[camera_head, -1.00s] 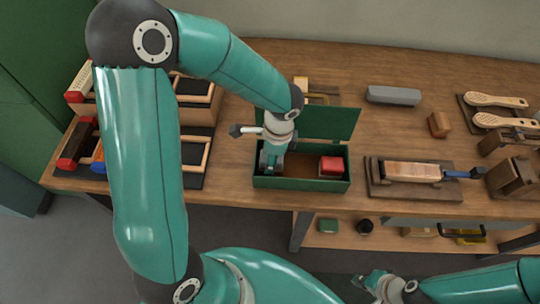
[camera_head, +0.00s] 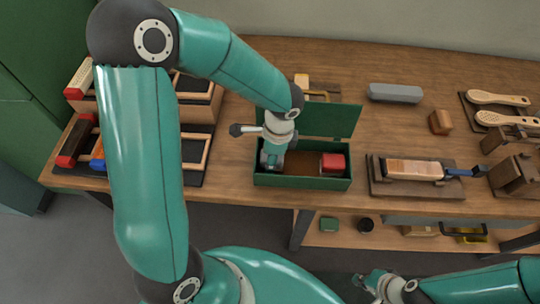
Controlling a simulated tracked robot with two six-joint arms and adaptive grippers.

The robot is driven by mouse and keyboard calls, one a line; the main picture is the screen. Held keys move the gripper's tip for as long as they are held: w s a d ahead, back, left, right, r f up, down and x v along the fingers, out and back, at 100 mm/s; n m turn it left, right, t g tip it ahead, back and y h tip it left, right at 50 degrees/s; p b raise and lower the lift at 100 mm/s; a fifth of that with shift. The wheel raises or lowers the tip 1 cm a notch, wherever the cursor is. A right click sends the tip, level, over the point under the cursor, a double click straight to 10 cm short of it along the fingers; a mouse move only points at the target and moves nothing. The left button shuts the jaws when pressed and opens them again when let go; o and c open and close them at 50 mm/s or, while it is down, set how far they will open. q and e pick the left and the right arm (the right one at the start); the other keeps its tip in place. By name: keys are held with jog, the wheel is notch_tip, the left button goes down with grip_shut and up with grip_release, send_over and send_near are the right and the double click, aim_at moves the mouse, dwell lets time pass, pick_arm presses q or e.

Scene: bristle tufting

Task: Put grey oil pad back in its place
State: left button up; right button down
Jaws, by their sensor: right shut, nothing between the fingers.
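A green box (camera_head: 300,183) stands on the bench near its front edge, with its lid (camera_head: 335,120) open at the back. My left gripper (camera_head: 271,163) points down into the left end of this box. Its fingertips are mostly hidden, so I cannot tell whether it is open or holds anything. No grey pad shows clearly in the box. A plain grey block (camera_head: 394,93) lies on the bench at the back; I cannot tell if it is the oil pad. My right gripper (camera_head: 368,283) is shut and empty, low in front of the bench.
A red block (camera_head: 332,163) sits in the box's right end. A tool lies on a wooden board (camera_head: 415,189) to the right. Trays (camera_head: 195,172) stand at the left. A brown block (camera_head: 440,122) and brushes (camera_head: 497,98) lie farther right. A shelf (camera_head: 345,238) runs below.

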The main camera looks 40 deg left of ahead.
pick_arm(q)
jog(key=shift+f+b, duration=0.3)
jog(key=shift+f, duration=0.05)
jog(key=o, duration=1.4)
jog(key=shift+o, duration=0.5)
jog(key=shift+r+p, duration=1.1)
jog(key=shift+r, duration=0.25)
jog(key=shift+r+p, duration=2.6)
jog(key=shift+r, duration=0.6)
